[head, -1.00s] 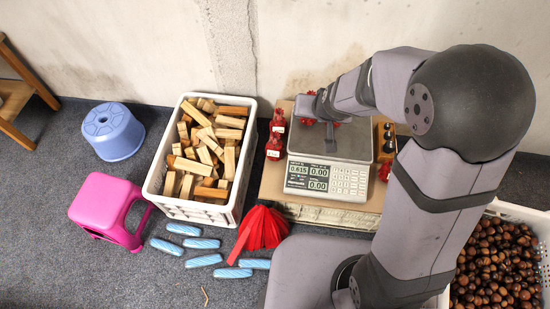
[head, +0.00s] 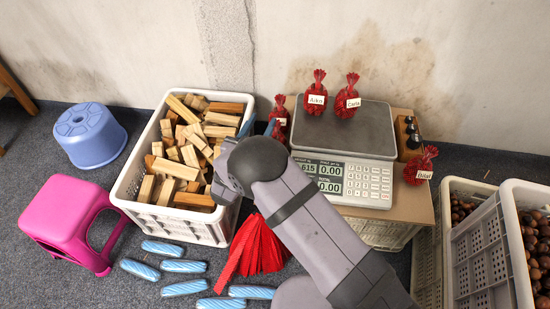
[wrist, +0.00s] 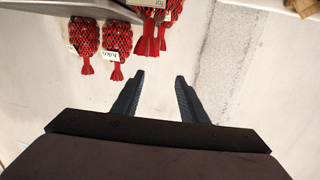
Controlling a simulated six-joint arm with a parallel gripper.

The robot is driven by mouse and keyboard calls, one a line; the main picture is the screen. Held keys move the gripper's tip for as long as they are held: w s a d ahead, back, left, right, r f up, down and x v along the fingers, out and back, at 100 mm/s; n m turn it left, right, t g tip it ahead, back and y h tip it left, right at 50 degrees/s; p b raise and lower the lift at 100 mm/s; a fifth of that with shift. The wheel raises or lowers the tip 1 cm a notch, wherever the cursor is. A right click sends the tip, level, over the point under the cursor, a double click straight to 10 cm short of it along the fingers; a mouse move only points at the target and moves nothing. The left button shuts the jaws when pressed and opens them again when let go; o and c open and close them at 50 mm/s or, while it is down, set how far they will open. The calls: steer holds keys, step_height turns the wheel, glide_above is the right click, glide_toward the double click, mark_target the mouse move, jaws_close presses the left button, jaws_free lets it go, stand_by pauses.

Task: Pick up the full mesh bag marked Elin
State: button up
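My gripper (wrist: 158,92) is open, with its two dark fingers apart and nothing between them. In the head view the arm hides most of it beside the left edge of the scale. A red mesh bag at the left of the scale (head: 279,108) is partly hidden, and its tag is not readable. In the wrist view, two red bags (wrist: 150,38) hang into the top edge near the fingers, their tags too cut off to read. Bags marked Aiko (head: 316,97) and Carla (head: 348,100) stand on the scale. I see no readable Elin tag.
The scale (head: 352,130) stands on a cardboard-topped crate. Another tagged red bag (head: 420,165) lies at its right. A crate of wood blocks (head: 130,185) is at the left. Chestnut crates (head: 515,245) stand at the right.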

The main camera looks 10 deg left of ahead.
steer(key=d+f+b, duration=0.1)
steer(key=f, duration=0.1)
steer(key=f+h+b, duration=0.1)
steer(key=f, duration=0.1)
steer(key=w+d+f+m+h+b, duration=0.1)
steer(key=f, duration=0.1)
steer(key=shift+d+f, duration=0.35)
steer(key=shift+f, duration=0.05)
steer(key=shift+b+x, duration=1.8)
steer(key=shift+x, duration=1.75)
steer(key=shift+w+r, duration=0.1)
steer(key=shift+w, duration=0.1)
jaws_close()
